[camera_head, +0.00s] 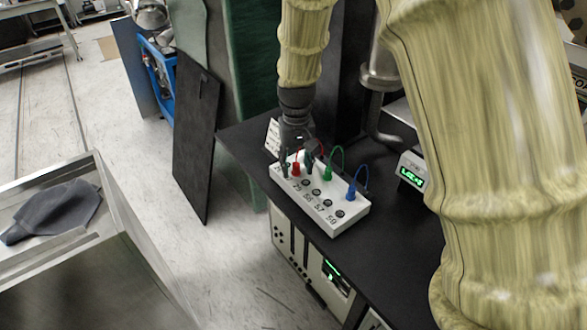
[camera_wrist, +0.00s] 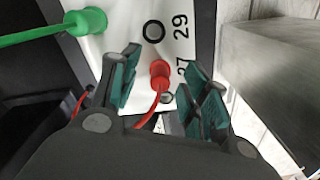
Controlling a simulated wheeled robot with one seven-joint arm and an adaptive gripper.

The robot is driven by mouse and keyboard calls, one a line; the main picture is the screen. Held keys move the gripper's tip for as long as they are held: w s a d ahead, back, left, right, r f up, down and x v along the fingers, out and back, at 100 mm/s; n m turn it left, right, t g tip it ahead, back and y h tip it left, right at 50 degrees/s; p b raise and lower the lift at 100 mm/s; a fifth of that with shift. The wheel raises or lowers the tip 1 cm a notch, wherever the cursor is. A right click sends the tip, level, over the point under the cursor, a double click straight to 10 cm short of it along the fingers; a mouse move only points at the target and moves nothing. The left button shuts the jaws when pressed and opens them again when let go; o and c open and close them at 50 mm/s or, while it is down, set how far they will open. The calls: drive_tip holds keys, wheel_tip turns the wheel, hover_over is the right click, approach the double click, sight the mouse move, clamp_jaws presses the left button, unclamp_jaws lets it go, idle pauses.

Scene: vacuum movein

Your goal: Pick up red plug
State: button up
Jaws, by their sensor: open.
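The red plug (camera_head: 296,169) stands in the white socket box (camera_head: 330,221) near its left end. In the wrist view the red plug (camera_wrist: 159,71) shows with its red cable, between the two finger pads but a little beyond their tips. My gripper (camera_head: 298,165) is above the left end of the box. In the wrist view my gripper (camera_wrist: 163,75) is open, with green pads on both sides of the plug and no clear contact. Part of the red cable is hidden by my gripper.
A green plug (camera_head: 328,173) and a blue plug (camera_head: 351,189) stand in the same box with looped cables. The green plug (camera_wrist: 87,21) is close to my left finger in the wrist view. A device with a green display (camera_head: 411,177) stands to the right on the black tabletop (camera_head: 395,239).

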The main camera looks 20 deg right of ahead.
drive_tip(key=shift+f, duration=0.35)
clamp_jaws()
drive_tip(key=shift+r, duration=0.15)
